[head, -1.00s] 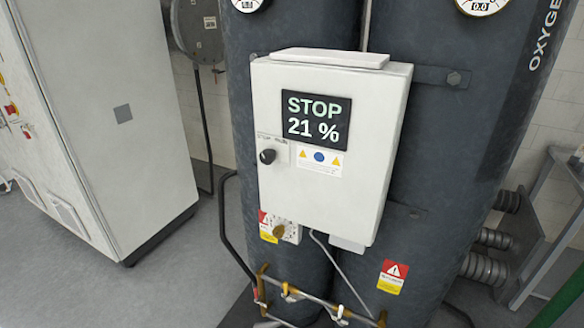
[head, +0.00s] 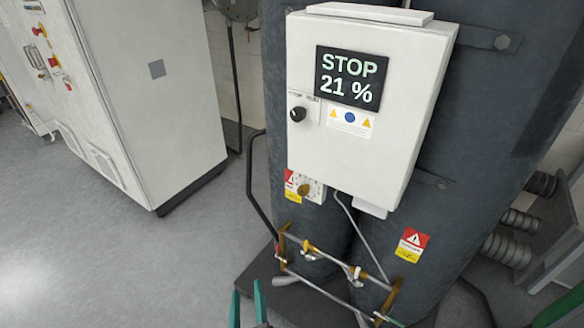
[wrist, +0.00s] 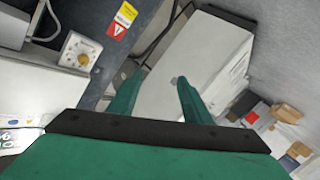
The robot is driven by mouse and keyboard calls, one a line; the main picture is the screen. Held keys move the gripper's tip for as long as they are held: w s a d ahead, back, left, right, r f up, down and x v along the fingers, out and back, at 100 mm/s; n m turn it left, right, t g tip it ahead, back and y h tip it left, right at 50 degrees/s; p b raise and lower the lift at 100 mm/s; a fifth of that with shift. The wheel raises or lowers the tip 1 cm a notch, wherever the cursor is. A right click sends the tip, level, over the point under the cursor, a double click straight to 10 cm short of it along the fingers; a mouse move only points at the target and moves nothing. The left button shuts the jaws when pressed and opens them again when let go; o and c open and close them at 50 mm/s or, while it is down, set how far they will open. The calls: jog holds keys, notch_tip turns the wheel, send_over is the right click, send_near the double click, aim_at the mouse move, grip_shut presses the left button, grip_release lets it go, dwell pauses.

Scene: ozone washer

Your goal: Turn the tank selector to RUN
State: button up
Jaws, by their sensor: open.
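The tank selector, a black round knob (head: 298,114), sits at the left side of the white control box (head: 368,150) on the dark tanks. Small lettering above it is too faint to read; its exact pointing is hard to tell. The box's display (head: 351,77) reads STOP 21 %. My gripper (head: 247,290), with green fingers, is at the bottom of the head view, below and left of the box and apart from it. In the wrist view, my gripper (wrist: 160,77) has its fingers apart with nothing between them. The selector does not show there.
A brass-coloured dial (head: 304,189) on a white plate sits below the box; it also shows in the wrist view (wrist: 78,52). Brass pipework with valves (head: 335,275) stands low ahead. A white cabinet (head: 130,100) is at left, with clear floor before it.

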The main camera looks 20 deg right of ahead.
jog(key=w+d+r+m+h, duration=0.1)
jog(key=w+d+r+h, duration=0.25)
jog(key=w+r, duration=0.6)
jog(key=m+g+h, duration=0.5)
jog(key=m+h, duration=0.3)
jog(key=m, duration=0.2)
send_near(295, 115)
jog(key=x, duration=0.8)
jog(key=shift+w+d, duration=0.3)
jog(key=c, duration=1.1)
